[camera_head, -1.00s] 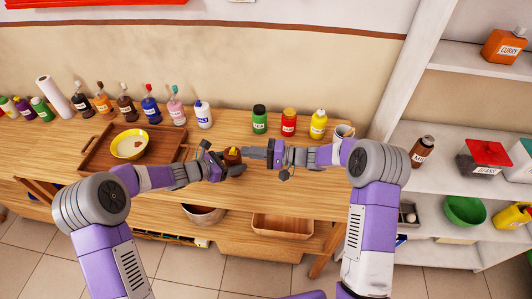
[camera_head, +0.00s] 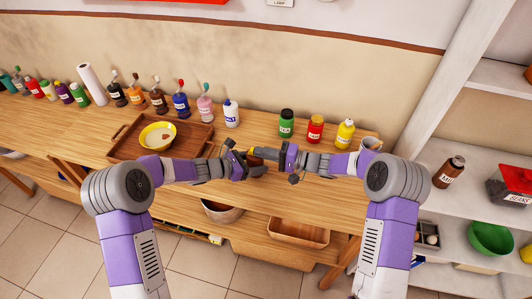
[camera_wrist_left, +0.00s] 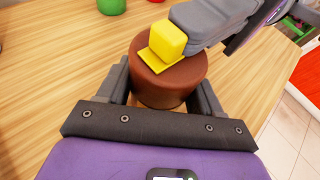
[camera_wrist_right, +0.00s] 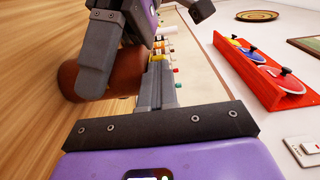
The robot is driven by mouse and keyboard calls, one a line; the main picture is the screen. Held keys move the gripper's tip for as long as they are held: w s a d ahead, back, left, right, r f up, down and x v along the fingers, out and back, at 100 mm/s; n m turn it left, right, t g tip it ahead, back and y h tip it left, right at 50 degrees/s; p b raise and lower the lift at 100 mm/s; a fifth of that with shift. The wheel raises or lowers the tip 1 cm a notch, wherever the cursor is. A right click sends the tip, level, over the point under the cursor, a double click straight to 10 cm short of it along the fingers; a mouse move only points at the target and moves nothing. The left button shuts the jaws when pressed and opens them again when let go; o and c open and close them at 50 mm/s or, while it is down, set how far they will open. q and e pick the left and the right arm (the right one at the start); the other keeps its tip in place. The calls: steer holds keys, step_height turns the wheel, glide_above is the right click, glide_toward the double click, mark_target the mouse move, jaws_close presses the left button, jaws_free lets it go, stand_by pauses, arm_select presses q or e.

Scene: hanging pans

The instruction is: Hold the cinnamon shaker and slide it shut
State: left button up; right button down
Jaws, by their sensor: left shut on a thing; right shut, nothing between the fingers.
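The cinnamon shaker (camera_wrist_left: 170,78) is a brown cylinder with a yellow sliding piece (camera_wrist_left: 165,45) on its top. It stands upright in the left wrist view; its label does not show. My left gripper (camera_head: 246,165) is shut on its body, one finger on each side. My right gripper (camera_head: 262,153) is shut and empty, with its tips at the yellow knob on top; in the left wrist view they look to touch it or nearly so. In the right wrist view the shaker's brown side (camera_wrist_right: 120,75) is partly hidden behind a left finger.
Both grippers are over the wooden table (camera_head: 330,190). A wooden tray (camera_head: 125,150) with a yellow bowl (camera_head: 158,135) is at left. Several bottles line the back, with green (camera_head: 286,123), red (camera_head: 315,128) and yellow (camera_head: 345,133) ones behind my right arm. A white shelf is at right.

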arm_select(q)
steer(key=shift+s+d, duration=0.25)
steer(key=shift+d, duration=0.25)
arm_select(e)
steer(key=shift+s+a+r, duration=0.1)
steer(key=shift+a, duration=0.1)
arm_select(q)
steer(key=shift+w+a, duration=0.15)
steer(key=shift+a, duration=0.1)
arm_select(e)
steer(key=v, duration=1.4)
steer(key=shift+d, duration=0.2)
arm_select(q)
steer(key=o, duration=1.2)
